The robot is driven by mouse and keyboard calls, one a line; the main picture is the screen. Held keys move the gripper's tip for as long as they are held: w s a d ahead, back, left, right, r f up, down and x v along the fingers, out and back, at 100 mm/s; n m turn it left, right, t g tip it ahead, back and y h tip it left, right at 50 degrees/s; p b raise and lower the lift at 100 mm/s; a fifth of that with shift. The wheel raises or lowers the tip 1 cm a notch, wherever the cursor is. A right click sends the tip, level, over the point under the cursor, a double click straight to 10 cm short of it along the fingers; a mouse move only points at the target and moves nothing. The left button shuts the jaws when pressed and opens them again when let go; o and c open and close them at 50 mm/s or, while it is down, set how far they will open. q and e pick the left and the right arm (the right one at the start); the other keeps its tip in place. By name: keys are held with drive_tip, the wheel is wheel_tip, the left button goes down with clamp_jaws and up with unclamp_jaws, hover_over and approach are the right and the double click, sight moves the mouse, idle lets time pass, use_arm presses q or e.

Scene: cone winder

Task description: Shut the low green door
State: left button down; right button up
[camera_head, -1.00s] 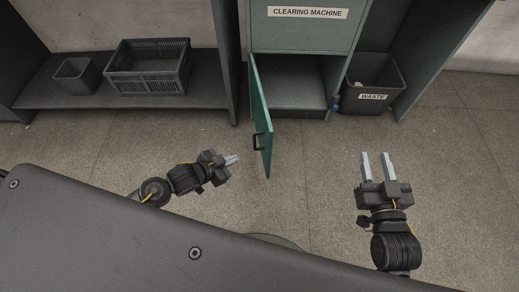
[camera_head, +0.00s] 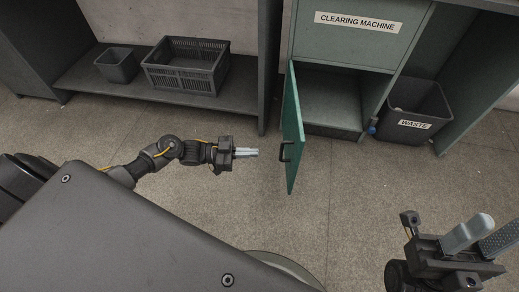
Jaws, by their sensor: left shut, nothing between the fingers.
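The low green door (camera_head: 292,128) stands open in the head view, swung out from the cabinet below the clearing machine label and seen nearly edge-on. Its dark handle (camera_head: 286,151) is on the door's near part. My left gripper (camera_head: 257,152) is shut and empty, pointing right, just left of the door at about the handle's height in the picture, with a small gap. My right gripper (camera_head: 481,236) is open and empty at the lower right, well away from the door.
The open compartment (camera_head: 330,100) behind the door looks empty. A waste bin (camera_head: 413,127) stands right of it. A dark crate (camera_head: 185,82) and a small bin (camera_head: 117,69) sit on the low shelf at left. The floor before the door is clear.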

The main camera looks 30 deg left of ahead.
sight(297, 153)
use_arm(q)
drive_tip(key=b+x, duration=0.2)
drive_tip(key=x, duration=1)
drive_tip(key=shift+w+d+b, duration=0.1)
drive_tip(key=shift+b, duration=0.3)
